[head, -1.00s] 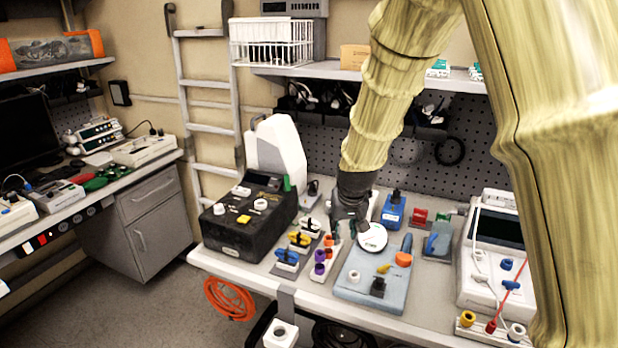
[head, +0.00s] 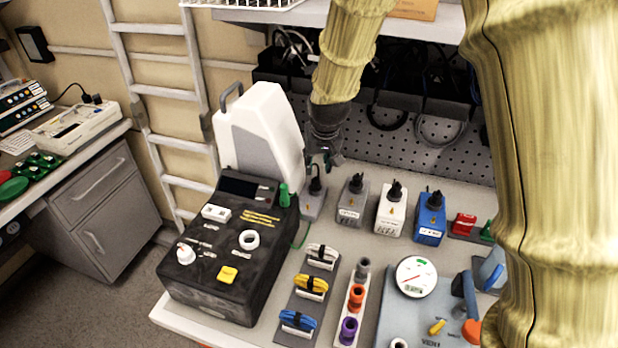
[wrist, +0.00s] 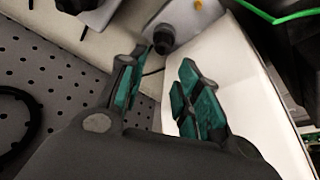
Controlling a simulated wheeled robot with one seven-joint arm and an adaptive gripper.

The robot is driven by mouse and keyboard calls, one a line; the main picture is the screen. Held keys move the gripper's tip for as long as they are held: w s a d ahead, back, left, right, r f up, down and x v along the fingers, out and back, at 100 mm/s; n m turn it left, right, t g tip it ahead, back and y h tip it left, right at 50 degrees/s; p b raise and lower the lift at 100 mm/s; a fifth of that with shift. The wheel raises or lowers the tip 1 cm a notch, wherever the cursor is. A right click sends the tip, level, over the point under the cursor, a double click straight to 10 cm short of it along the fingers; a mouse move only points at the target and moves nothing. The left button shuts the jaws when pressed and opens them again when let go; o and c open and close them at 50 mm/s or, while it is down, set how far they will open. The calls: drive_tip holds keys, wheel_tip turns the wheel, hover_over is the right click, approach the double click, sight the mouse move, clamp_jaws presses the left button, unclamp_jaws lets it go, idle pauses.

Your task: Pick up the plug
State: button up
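Several black plugs stand upright on small blocks along the back of the bench. One plug (head: 316,187) is on the leftmost grey block, others are on a second grey block (head: 350,205), a white block (head: 391,212) and a blue block (head: 431,222). My gripper (head: 323,161) hangs just above and behind the leftmost plug. In the wrist view my gripper (wrist: 164,63) has its teal-padded fingers apart with nothing between them. A black plug (wrist: 163,38) shows just beyond the fingertips, apart from them.
A black console (head: 215,285) and a tall white housing (head: 262,135) stand close left of my gripper. Pegboard (head: 440,160) and hanging cables are behind. Cable bundles (head: 310,284), coloured sockets (head: 356,297) and a round gauge (head: 415,276) lie in front.

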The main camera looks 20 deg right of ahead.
sight(316, 180)
drive_tip(key=p+x, duration=0.1)
drive_tip(key=x, duration=0.3)
drive_tip(key=shift+s+f, duration=0.15)
drive_tip(key=shift+f, duration=0.1)
drive_tip(key=shift+s+f+p, duration=0.2)
drive_tip(key=shift+s+p, duration=0.2)
drive_tip(key=shift+p, duration=0.2)
drive_tip(key=x, duration=0.1)
drive_tip(key=p+x, duration=0.1)
drive_tip(key=x, duration=0.1)
drive_tip(key=shift+w+a+f, duration=0.1)
drive_tip(key=shift+w+f, duration=0.1)
drive_tip(key=shift+w, duration=0.2)
drive_tip(key=shift+f, duration=0.15)
drive_tip(key=shift+s, duration=0.15)
drive_tip(key=shift+f, duration=0.1)
drive_tip(key=c, duration=0.7)
